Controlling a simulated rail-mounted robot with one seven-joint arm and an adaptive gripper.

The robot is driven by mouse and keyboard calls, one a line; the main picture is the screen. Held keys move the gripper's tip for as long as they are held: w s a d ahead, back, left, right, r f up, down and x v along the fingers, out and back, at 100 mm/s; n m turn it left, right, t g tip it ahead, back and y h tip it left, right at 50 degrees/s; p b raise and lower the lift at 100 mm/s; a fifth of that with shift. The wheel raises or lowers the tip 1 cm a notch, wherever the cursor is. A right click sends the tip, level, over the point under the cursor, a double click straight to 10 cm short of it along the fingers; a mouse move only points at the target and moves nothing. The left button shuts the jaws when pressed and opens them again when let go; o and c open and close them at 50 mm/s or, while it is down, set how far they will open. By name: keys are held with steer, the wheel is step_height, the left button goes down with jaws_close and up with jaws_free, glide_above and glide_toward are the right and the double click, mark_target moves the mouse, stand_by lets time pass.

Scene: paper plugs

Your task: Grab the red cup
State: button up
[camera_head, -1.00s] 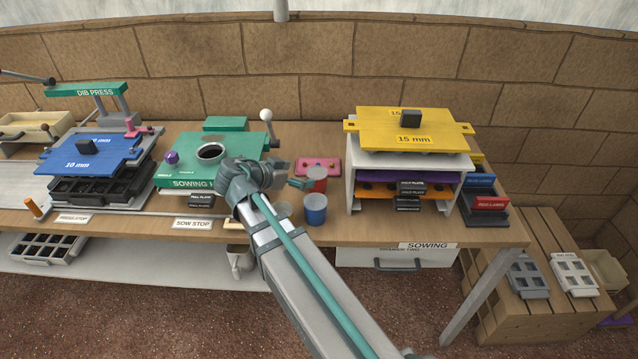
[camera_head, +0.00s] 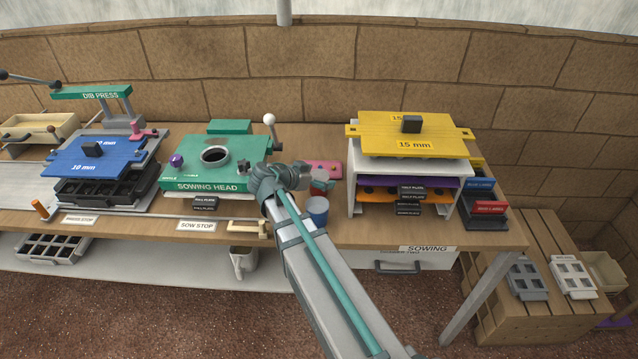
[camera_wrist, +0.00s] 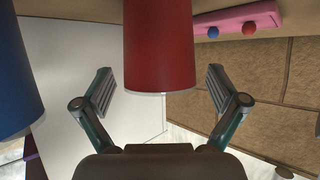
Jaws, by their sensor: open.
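The red cup (camera_head: 322,186) stands on the bench, partly hidden behind my gripper (camera_head: 318,178) in the head view. In the wrist view the red cup (camera_wrist: 160,45) is at the top centre. My gripper (camera_wrist: 160,75) is open, with one finger on each side of the cup's near end in the picture. Gaps show between the cup and both fingers, and nothing is held. How deep the cup sits between the fingers is hard to tell.
A blue cup (camera_head: 317,210) stands close in front of the red cup. A pink board (camera_head: 326,166) lies behind it. The white stand (camera_head: 353,190) with the yellow plate (camera_head: 380,135) is to the right. The green sowing head (camera_head: 205,170) is to the left.

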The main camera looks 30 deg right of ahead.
steer(key=shift+c, duration=0.2)
steer(key=c, duration=1.2)
steer(key=shift+r, duration=0.1)
